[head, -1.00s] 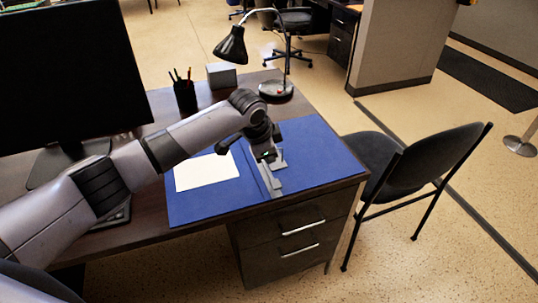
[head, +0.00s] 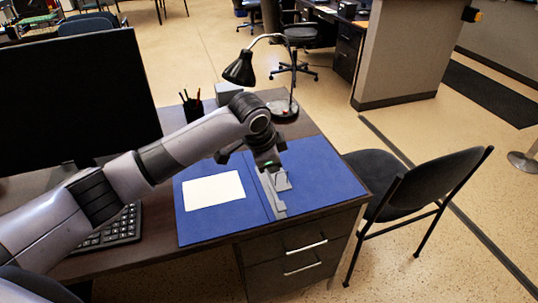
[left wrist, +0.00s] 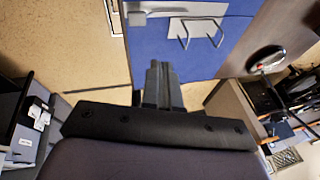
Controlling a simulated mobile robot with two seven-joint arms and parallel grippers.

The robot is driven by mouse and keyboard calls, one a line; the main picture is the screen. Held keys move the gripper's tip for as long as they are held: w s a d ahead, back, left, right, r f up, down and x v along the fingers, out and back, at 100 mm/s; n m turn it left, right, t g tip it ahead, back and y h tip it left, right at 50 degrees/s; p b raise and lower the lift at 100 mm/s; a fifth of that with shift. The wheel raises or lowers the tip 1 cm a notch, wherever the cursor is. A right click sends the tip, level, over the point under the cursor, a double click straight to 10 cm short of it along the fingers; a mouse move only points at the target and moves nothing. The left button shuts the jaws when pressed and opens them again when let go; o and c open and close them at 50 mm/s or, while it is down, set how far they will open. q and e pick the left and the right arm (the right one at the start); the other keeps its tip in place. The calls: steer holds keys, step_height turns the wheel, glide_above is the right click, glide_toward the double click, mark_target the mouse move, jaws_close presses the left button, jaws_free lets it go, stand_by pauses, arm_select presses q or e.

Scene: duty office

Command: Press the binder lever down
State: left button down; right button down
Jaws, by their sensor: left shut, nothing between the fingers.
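The blue binder (head: 322,174) lies open and flat on the desk, with a white sheet (head: 214,190) on its left half. Its metal mechanism (head: 278,208) runs along the middle; it also shows at the top of the left wrist view (left wrist: 199,27), with two wire rings standing from the plate. A grey piece like the lever (left wrist: 137,19) shows at the mechanism's end there. My left gripper (head: 269,168) is shut and empty over the mechanism's far part; its fingers (left wrist: 158,68) appear apart from the metal in the left wrist view. My right gripper is not in view.
A monitor (head: 75,100) and keyboard (head: 112,228) stand at the left of the desk. A pen cup (head: 193,110), small grey box (head: 230,94) and black lamp (head: 240,68) stand behind the binder. A chair (head: 430,185) stands at the right.

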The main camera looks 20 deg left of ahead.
arm_select(q)
steer(key=s+r, duration=0.1)
steer(key=r, duration=0.1)
steer(key=s+r, duration=0.2)
steer(key=shift+r, duration=0.2)
stand_by(0.4)
steer(key=s+d+f+n+t+h, duration=0.1)
steer(key=s+d+f+n+h, duration=0.2)
steer(key=f, duration=0.4)
steer(key=s+d+f+n+t+h, duration=0.1)
steer(key=s+d+f+t, duration=0.1)
steer(key=s+f, duration=0.45)
steer(key=s+a+f+n+t+y, duration=0.1)
steer(key=s+a+f+n, duration=0.2)
steer(key=s, duration=0.4)
steer(key=s+a+f+n+t+y, duration=0.2)
steer(key=s+a+f+n, duration=0.1)
steer(key=s+a+f, duration=0.3)
steer(key=shift+s+a+f, duration=0.2)
steer(key=shift+s+a, duration=0.95)
steer(key=shift+s, duration=0.1)
steer(key=shift+a+y, duration=0.1)
steer(key=shift+y, duration=0.2)
